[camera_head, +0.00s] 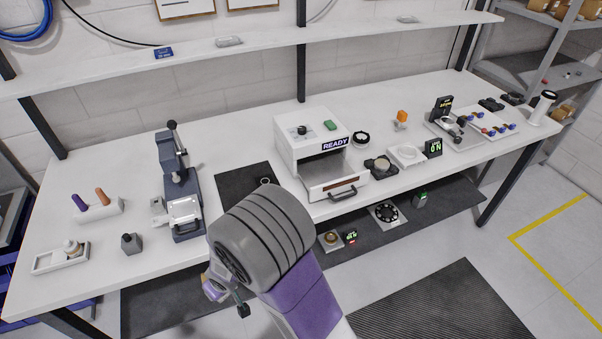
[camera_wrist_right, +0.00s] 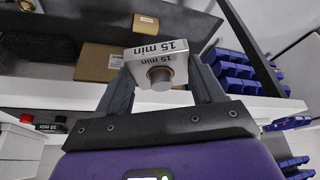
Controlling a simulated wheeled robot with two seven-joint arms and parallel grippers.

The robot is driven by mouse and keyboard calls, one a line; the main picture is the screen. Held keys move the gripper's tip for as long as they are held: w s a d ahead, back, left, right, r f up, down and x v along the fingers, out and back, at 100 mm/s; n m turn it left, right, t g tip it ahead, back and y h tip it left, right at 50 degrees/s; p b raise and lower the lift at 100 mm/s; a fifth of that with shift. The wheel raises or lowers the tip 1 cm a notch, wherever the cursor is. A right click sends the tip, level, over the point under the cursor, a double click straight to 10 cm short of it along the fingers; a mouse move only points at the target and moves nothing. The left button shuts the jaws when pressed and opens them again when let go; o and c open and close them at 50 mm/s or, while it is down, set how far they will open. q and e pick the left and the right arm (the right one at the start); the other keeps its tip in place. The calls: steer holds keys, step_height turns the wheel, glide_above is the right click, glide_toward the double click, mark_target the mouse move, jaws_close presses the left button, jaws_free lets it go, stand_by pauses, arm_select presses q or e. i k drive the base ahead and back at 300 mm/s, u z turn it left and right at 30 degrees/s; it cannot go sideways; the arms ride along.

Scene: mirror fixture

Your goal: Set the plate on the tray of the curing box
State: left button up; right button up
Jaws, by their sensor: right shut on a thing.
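The curing box (camera_head: 312,140) is a white housing with a lit READY sign, standing on the bench right of centre. Its tray (camera_head: 325,182) is pulled out at the front and has a dark handle (camera_head: 343,194). In the right wrist view a pale metal plate (camera_wrist_right: 140,68), marked "15 min" on its edges, with a round grey knob on it, is between the fingers of my right gripper (camera_wrist_right: 162,85), which is shut on it. In the head view my right arm hides most of that gripper, and the plate is not clearly visible. My left gripper is not in view.
A dark press (camera_head: 180,175) stands left of a black mat (camera_head: 243,182). A two-peg holder (camera_head: 98,210) and a small white tray (camera_head: 45,262) are at the left. Dials, small fixtures and a parts tray (camera_head: 490,122) fill the right. A lower shelf runs beneath.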

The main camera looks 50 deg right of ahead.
mark_target(327, 173)
steer(key=u, duration=1.85)
steer(key=k, duration=1.7)
steer(key=z, duration=2.2)
